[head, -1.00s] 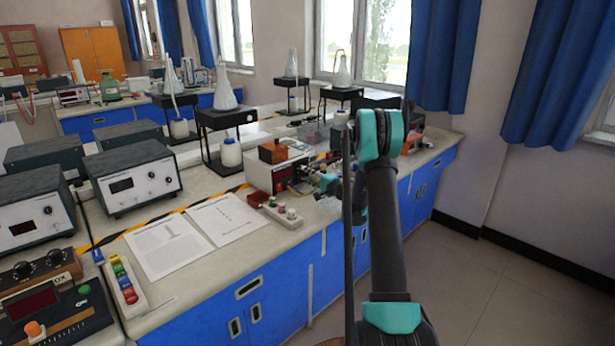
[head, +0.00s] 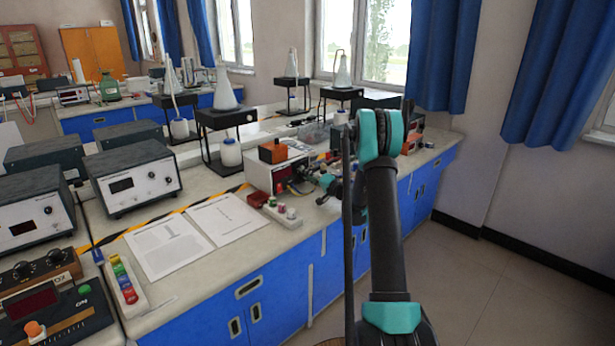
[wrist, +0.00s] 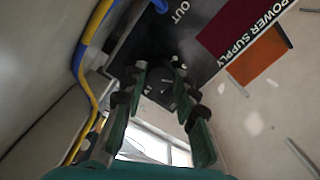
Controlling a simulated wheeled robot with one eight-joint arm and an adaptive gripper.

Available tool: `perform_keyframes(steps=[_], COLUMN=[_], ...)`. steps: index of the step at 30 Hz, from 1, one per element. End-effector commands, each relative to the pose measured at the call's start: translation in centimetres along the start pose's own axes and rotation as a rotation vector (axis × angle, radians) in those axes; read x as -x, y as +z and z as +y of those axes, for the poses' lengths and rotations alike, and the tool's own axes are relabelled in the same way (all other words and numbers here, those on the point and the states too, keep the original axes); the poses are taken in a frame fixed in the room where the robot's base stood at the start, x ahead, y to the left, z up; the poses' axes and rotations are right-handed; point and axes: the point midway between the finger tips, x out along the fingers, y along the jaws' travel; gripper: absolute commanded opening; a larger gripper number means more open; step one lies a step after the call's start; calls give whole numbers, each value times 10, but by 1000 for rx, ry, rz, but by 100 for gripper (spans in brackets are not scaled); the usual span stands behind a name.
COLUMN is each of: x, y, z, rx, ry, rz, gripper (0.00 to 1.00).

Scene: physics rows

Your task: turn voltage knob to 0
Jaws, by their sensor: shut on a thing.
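The power supply (head: 259,176) is a pale box with a red display on its front, standing on the bench at the centre of the head view. In the wrist view its dark front panel (wrist: 205,30) shows the words POWER SUPPLY and OUT. My gripper (wrist: 162,75) is at this panel, its two fingers shut on a dark knob (wrist: 166,55). The knob's label and pointer cannot be read. In the head view my gripper (head: 322,181) is small, at the right of the supply's front, and hides part of it.
Yellow and blue cables (wrist: 90,50) run close beside my gripper in the wrist view. A small socket strip (head: 283,214) and paper sheets (head: 168,246) lie on the bench before and left of the supply. Flask stands (head: 226,120) stand behind. The floor at right is clear.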

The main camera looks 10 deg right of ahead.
Motion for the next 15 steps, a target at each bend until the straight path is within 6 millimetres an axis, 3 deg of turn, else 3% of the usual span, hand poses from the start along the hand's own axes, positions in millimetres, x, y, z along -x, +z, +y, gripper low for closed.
perform_keyframes(steps=[6,7,12,15], x=[1,1,1,0], y=[2,2,1,1], z=[1,1,0,0], rx=[1,1,0,0], ry=[1,1,1,1], rz=[-3,-3,-2,-1], gripper=[0,30,50,50])
